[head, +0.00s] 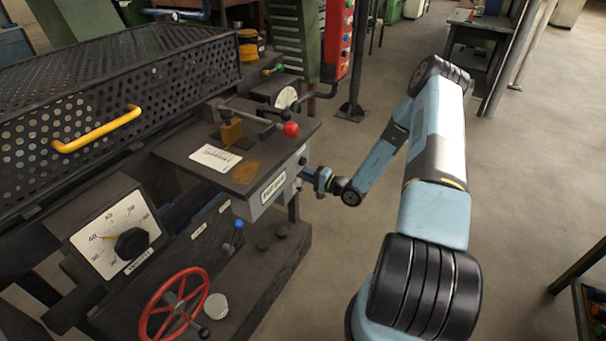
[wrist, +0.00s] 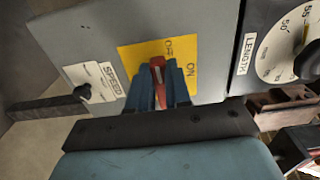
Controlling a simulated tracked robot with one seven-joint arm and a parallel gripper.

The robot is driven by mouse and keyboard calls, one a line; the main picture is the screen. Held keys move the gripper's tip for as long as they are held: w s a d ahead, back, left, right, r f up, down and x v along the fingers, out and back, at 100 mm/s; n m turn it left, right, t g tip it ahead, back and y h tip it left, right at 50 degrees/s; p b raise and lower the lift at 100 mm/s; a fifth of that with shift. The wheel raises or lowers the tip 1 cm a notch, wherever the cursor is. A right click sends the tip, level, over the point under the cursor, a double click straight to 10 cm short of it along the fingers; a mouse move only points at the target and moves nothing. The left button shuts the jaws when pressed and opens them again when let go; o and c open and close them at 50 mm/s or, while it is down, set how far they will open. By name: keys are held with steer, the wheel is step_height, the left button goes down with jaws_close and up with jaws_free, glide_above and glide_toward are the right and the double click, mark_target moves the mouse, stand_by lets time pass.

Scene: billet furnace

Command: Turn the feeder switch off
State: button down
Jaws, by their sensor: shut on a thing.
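The feeder switch has a red lever (wrist: 158,76) on a yellow plate (wrist: 130,58) marked OFF and ON, fixed to a grey panel in the wrist view. My gripper (wrist: 158,90) has its two blue fingers on either side of the red lever, shut on it. I cannot tell which mark the lever points to. In the head view my gripper (head: 304,176) is at the right end face of the grey control box (head: 272,190). The switch itself is hidden there.
A SPEED plate with a black knob (wrist: 82,92) is left of the switch. A LENGTH dial (wrist: 288,45) is to the right. In the head view a red-knobbed lever (head: 290,129) stands above the box and a red handwheel (head: 174,305) below.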

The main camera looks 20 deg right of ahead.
steer(key=shift+s+f, duration=0.2)
steer(key=shift+f, duration=0.1)
steer(key=c, duration=1.4)
jaws_free()
steer(key=o, duration=0.3)
steer(key=shift+w+r, duration=0.15)
steer(key=shift+o, duration=0.2)
steer(key=v, duration=1.3)
steer(key=shift+s+d, duration=0.25)
steer(key=shift+s, duration=0.05)
